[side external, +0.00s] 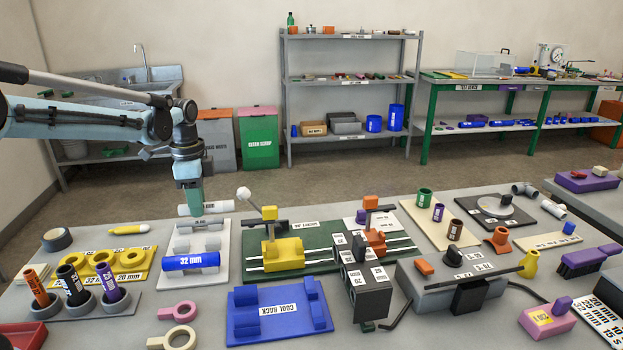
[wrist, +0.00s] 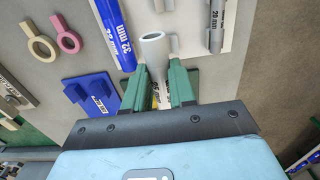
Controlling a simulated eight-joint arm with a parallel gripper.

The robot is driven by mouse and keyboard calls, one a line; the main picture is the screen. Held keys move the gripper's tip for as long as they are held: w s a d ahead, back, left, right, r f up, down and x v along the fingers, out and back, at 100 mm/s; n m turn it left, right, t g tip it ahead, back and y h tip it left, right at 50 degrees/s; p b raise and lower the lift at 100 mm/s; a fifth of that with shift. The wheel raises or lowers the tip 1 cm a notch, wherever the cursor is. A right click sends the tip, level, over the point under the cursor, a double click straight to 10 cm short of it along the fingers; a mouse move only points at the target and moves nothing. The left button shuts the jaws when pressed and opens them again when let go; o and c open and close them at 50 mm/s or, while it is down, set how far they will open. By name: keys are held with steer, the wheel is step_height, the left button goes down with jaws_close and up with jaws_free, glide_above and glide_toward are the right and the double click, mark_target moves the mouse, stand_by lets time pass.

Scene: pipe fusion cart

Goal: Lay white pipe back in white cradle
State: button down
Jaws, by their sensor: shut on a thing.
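My gripper (side external: 192,203) is shut on the white pipe (side external: 219,207) and holds it level above the rear part of the white cradle board (side external: 222,262). In the wrist view the white pipe (wrist: 152,50) sits between the green fingers (wrist: 158,72), its open end toward the top of the picture. The white cradle board (wrist: 188,12) has small raised supports (wrist: 175,44) beneath the pipe. A blue 32 mm pipe (side external: 190,261) lies in the front of the board; it also shows in the wrist view (wrist: 116,36). The pipe's gap to its supports is hard to judge.
A grey 20 mm pipe (wrist: 216,28) lies on the other side of the held pipe. The blue cool rack (side external: 280,310) stands in front, the yellow clamp (side external: 283,252) to the right, and a yellow ring holder (side external: 112,268) to the left.

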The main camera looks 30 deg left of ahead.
steer(key=a, duration=0.1)
steer(key=s+a, duration=0.1)
steer(key=a, duration=0.2)
steer(key=shift+s+f, duration=0.35)
steer(key=shift+s, duration=0.05)
steer(key=shift+f, duration=0.1)
steer(key=shift+f, duration=4.2)
steer(key=c, duration=1)
jaws_free()
steer(key=shift+w, duration=0.1)
steer(key=shift+c, duration=0.2)
steer(key=shift+o, duration=1)
steer(key=shift+r, duration=0.15)
step_height(320, 180, up, 12)
